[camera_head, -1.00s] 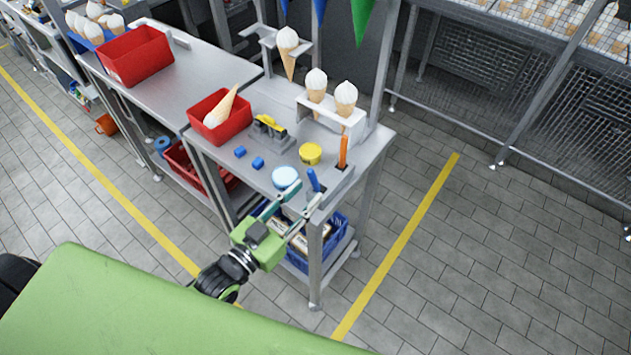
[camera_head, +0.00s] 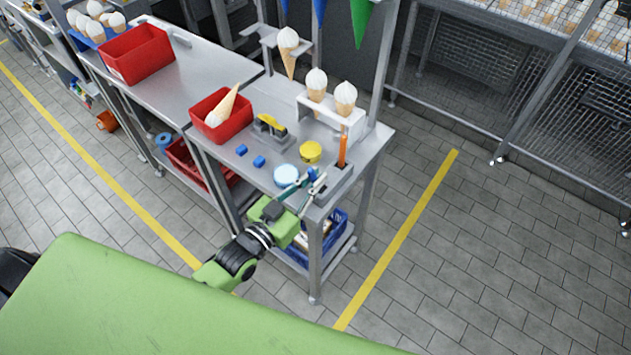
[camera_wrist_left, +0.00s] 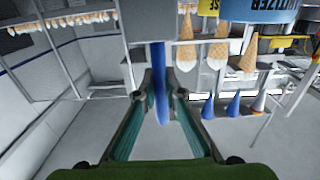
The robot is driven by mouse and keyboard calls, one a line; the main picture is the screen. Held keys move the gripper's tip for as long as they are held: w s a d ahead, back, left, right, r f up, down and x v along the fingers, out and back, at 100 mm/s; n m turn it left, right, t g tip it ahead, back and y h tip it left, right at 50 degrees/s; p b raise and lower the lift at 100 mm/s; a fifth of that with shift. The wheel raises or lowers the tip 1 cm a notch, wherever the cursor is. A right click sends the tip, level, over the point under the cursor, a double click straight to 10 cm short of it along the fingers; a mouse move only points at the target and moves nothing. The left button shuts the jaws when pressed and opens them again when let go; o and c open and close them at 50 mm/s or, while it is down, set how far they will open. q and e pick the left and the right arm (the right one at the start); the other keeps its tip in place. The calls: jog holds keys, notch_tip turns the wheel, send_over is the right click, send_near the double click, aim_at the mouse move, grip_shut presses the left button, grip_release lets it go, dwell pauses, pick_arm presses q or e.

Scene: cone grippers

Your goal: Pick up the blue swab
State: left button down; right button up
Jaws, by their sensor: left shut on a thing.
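The blue swab (camera_head: 311,174) stands at the front right corner of the metal table, beside an upright orange swab (camera_head: 343,152). My left gripper (camera_head: 311,182) is at the blue swab, with a finger on either side, and is shut on it. In the left wrist view the blue swab (camera_wrist_left: 161,85) stands upright between the fingers of my left gripper (camera_wrist_left: 161,92). The swab's lower end is hidden by the gripper in the head view. My right gripper is not in view.
A grey holder (camera_head: 335,182) sits under the swabs. A light-blue round lid (camera_head: 286,175), a yellow tub (camera_head: 311,151) and small blue blocks (camera_head: 259,161) are close by. A white cone stand (camera_head: 330,113) and a red bin (camera_head: 221,116) stand further back.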

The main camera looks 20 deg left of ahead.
pick_arm(q)
jog(key=shift+r, duration=0.15)
notch_tip(320, 180, up, 10)
jog(key=p, duration=0.9)
notch_tip(320, 180, up, 7)
jog(key=f+g+b, duration=0.1)
jog(key=f+b, duration=0.1)
jog(key=f, duration=0.3)
jog(key=w+f+g+b, duration=0.1)
jog(key=f+b, duration=0.2)
jog(key=f, duration=0.2)
jog(key=d+f+g+y+b, duration=0.1)
jog(key=f+b, duration=0.2)
jog(key=f, duration=0.3)
jog(key=shift+w, duration=0.3)
jog(key=shift+f, duration=0.6)
jog(key=c, duration=2)
grip_release()
jog(key=shift+c, duration=0.2)
jog(key=shift+s, duration=0.1)
